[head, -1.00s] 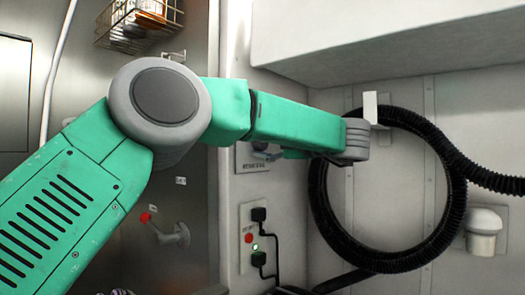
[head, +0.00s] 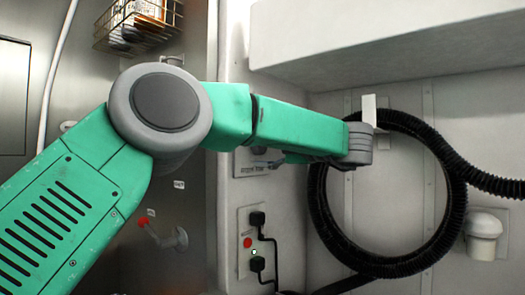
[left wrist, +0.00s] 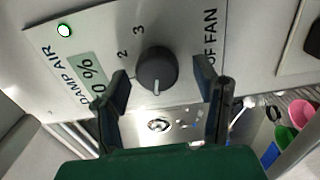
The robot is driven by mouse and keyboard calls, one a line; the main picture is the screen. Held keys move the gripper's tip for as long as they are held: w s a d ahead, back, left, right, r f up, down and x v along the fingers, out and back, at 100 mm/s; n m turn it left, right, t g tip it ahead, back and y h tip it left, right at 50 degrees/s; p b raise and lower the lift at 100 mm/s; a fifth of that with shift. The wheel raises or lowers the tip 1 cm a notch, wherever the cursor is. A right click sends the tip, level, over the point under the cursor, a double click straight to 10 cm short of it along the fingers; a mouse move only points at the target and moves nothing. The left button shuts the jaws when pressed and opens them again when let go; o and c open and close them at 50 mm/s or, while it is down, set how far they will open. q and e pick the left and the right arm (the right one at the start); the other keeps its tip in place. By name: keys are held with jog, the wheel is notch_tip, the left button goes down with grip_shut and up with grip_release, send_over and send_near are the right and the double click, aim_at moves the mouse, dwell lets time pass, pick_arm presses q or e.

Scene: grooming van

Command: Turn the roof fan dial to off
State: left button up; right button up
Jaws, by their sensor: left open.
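The roof fan dial (left wrist: 157,69) is a round dark grey knob on a pale panel (left wrist: 185,35) lettered "OF FAN", with 2 and 3 printed beside it. Its white mark points toward the bottom of the left wrist view. Other dial numbers are not visible. My left gripper (left wrist: 161,76) is open, with one dark finger on each side of the knob. I cannot tell whether either finger touches it. In the head view, the panel (head: 250,162) shows small on the wall, and my left gripper (head: 272,162) is partly hidden by my wrist. My right gripper is not in view.
A black coiled hose (head: 320,215) hangs right of my wrist. A socket plate (head: 248,246) with black plugs is below the panel. An overhead box (head: 390,40) juts out above. A wire basket (head: 140,30) is at upper left. Coloured containers (left wrist: 300,112) show in the wrist view.

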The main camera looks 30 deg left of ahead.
pick_arm(q)
jog(key=d, duration=1.1)
jog(key=shift+s+d+f, duration=0.15)
jog(key=shift+d+f, duration=0.05)
jog(key=shift+d, duration=0.1)
jog(key=shift+a, duration=0.1)
